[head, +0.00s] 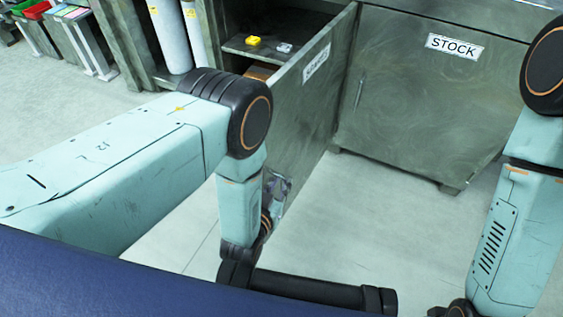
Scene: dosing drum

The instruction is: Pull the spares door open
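The spares door (305,115) is the grey-green panel with a partly readable label on its outer face. It stands swung outward, well away from the cabinet front, and the shelf inside shows past its top edge. Its handle is not visible, and my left arm covers part of its free edge. My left gripper (277,188) is low beside the door's outer face, partly behind my forearm. It is small and cluttered here, so I cannot tell whether it touches the door or how its fingers stand. My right gripper is not in view; only my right arm shows at the right edge.
Inside the cabinet, a yellow item (253,41) and a pale item (283,48) lie on a shelf (265,55). The stock door (425,105) is shut, right of the spares door. White cylinders (170,35) and coloured bins (75,12) stand left. Floor before the stock door is clear.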

